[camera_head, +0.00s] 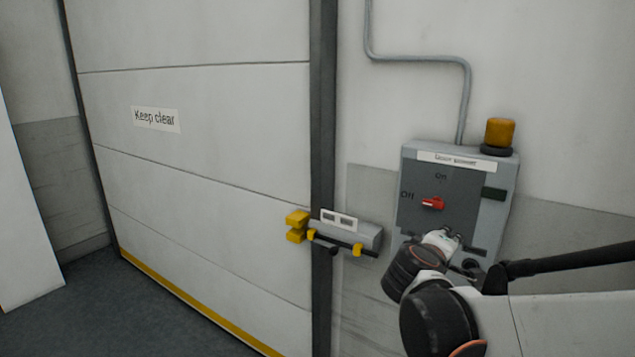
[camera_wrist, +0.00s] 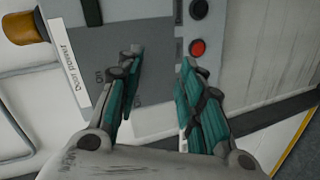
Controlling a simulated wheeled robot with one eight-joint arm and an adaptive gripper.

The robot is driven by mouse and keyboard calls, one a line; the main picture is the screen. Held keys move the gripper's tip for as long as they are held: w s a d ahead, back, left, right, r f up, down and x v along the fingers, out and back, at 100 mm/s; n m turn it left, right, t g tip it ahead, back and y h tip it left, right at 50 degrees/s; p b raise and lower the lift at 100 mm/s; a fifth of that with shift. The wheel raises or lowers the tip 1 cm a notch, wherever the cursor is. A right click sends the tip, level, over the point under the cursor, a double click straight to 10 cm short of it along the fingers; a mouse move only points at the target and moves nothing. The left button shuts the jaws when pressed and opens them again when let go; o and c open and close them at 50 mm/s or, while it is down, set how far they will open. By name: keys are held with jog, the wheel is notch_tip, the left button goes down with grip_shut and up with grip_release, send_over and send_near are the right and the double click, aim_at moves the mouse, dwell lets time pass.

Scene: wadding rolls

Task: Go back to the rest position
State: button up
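My gripper (camera_head: 444,240) is in front of the lower part of the grey door power box (camera_head: 410,165) in the head view. In the wrist view my gripper (camera_wrist: 160,60) has its two teal-padded fingers spread apart, with only bare panel seen between them. The red switch handle (camera_head: 432,203) lies almost level beside the "Off" mark, below "On". It is clear of my gripper in the head view. In the wrist view the left finger seems to hide it. Whether the fingertips touch the box cannot be told.
An amber lamp (camera_head: 499,133) stands on the box, and a pipe (camera_head: 467,95) runs up the wall. A latch (camera_head: 345,232) with yellow parts sits at the edge of the large "Keep clear" door (camera_head: 200,160). A red button (camera_wrist: 198,47) shows beside the right finger. Floor is clear at left.

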jog(key=s+a+f+m+g+y, duration=0.1)
jog(key=s+a+f+m+y, duration=0.1)
jog(key=s, duration=0.6)
jog(key=s+a+f+m+g+y, duration=0.2)
jog(key=s+a+f+m+y, duration=0.1)
jog(key=s, duration=0.5)
jog(key=s+a+f+m+g+y, duration=0.1)
jog(key=s+a+f+m+y, duration=0.1)
jog(key=s, duration=0.6)
jog(key=shift+s+a+f+g+y, duration=0.2)
jog(key=shift+a+f+g+y, duration=0.15)
jog(key=shift+a+y, duration=0.4)
